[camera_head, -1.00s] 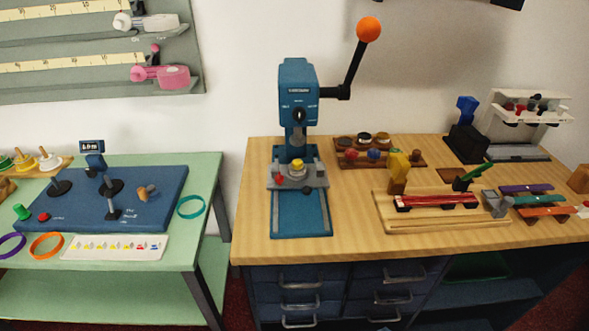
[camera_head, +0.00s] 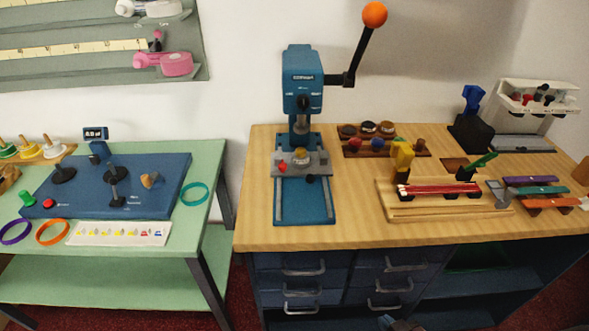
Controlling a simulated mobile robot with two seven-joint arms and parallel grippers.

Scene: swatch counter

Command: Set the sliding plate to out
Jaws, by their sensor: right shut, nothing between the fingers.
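The blue press (camera_head: 303,90) stands at the left of the wooden bench, its lever with an orange ball raised to the upper right. Its grey sliding plate (camera_head: 316,161) sits at the rear of the blue base, under the press head. The plate carries a red piece, a gold round piece and a black knob at its front. The rails (camera_head: 305,203) in front of the plate are bare. My right gripper (camera_head: 397,322) just shows at the bottom edge, in front of the drawers, shut and empty, well away from the plate. My left gripper is not in view.
A rack of round pieces (camera_head: 385,149) stands behind right of the press. A wooden fixture (camera_head: 440,210) with a red strip lies right of it. The bench top (camera_head: 355,225) is clear between press and fixture. A green table (camera_head: 210,160) stands left across a gap.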

